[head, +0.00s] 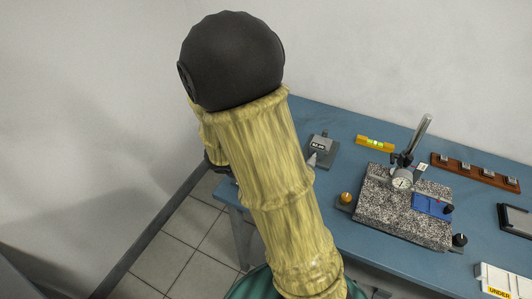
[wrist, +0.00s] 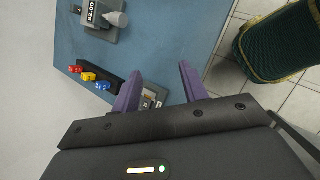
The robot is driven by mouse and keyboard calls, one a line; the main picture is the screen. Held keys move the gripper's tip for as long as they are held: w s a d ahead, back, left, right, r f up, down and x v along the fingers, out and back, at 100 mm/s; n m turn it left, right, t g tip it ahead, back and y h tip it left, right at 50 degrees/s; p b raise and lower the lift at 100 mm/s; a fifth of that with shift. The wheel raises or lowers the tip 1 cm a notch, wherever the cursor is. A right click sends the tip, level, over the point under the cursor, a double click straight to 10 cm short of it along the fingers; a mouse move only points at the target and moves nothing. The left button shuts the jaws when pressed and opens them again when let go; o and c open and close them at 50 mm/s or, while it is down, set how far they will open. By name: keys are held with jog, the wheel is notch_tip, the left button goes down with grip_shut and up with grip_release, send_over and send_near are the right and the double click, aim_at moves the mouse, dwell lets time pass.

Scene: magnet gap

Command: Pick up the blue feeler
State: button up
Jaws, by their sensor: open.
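The blue feeler (wrist: 102,86) shows in the wrist view at the near end of a short row with a yellow feeler (wrist: 89,77) and a red feeler (wrist: 75,69). The row is beside a dark block (wrist: 101,73) on the blue table. My gripper (wrist: 158,76) has two purple fingers, spread apart with nothing held between them. The blue feeler lies to the left of the left finger, apart from it. In the head view I cannot make out the feelers or my fingertips; my arm covers part of the table.
A grey device reading 52.00 (wrist: 92,12) sits at the table's far side in the wrist view. In the head view, a granite plate (head: 385,222) carries a dial gauge (head: 401,180) and a blue piece (head: 432,207). A green basket (wrist: 283,42) stands on the floor.

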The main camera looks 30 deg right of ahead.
jog(key=w+f+n+t+h+b, duration=0.1)
jog(key=w+n+t, duration=0.1)
jog(key=w+n, duration=0.2)
jog(key=w+a+f+n+t+h+b, duration=0.1)
jog(key=w+f+n+t+b, duration=0.1)
jog(key=w+n, duration=0.2)
jog(key=w+f+n+t+h+b, duration=0.1)
jog(key=w+f+n+t, duration=0.1)
jog(key=w+n+t, duration=0.1)
jog(key=shift+w+a+n+h+b, duration=0.15)
jog(key=shift+w+n+h+b, duration=0.25)
jog(key=shift+w, duration=0.9)
jog(key=shift+w+a+r+n+t, duration=0.1)
jog(key=shift+w+a+n+t, duration=0.05)
jog(key=shift+w+n+t, duration=0.2)
jog(key=shift+w+a, duration=0.1)
jog(key=shift+s, duration=0.2)
jog(key=shift+w+d, duration=0.15)
jog(key=shift+d, duration=0.25)
jog(key=x, duration=0.3)
jog(key=p+x, duration=0.1)
jog(key=x, duration=0.7)
jog(key=shift+w+f, duration=0.1)
jog(key=shift+f, duration=0.25)
